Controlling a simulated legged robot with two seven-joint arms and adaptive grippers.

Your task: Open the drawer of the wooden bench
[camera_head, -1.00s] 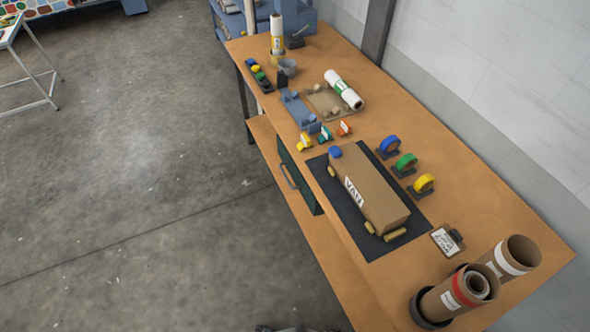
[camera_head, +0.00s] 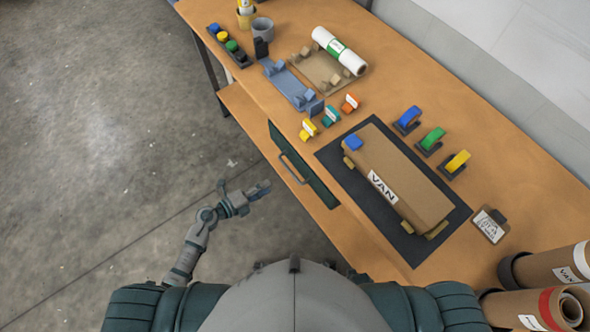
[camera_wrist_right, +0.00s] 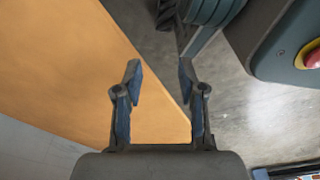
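The wooden bench (camera_head: 530,190) runs diagonally through the head view. Its drawer has a dark green front (camera_head: 318,183) under the top's front edge, with a grey bar handle (camera_head: 292,169). The drawer looks closed. My left gripper (camera_head: 262,190) is out over the floor, a little left of the drawer front and apart from the handle. Its fingers are too small to tell open from shut. My right gripper (camera_wrist_right: 158,85) is open and empty in the right wrist view, with the orange bench surface behind it. It is not in the head view.
A lower shelf (camera_head: 245,115) juts out below. The floor (camera_head: 110,150) at left is clear.

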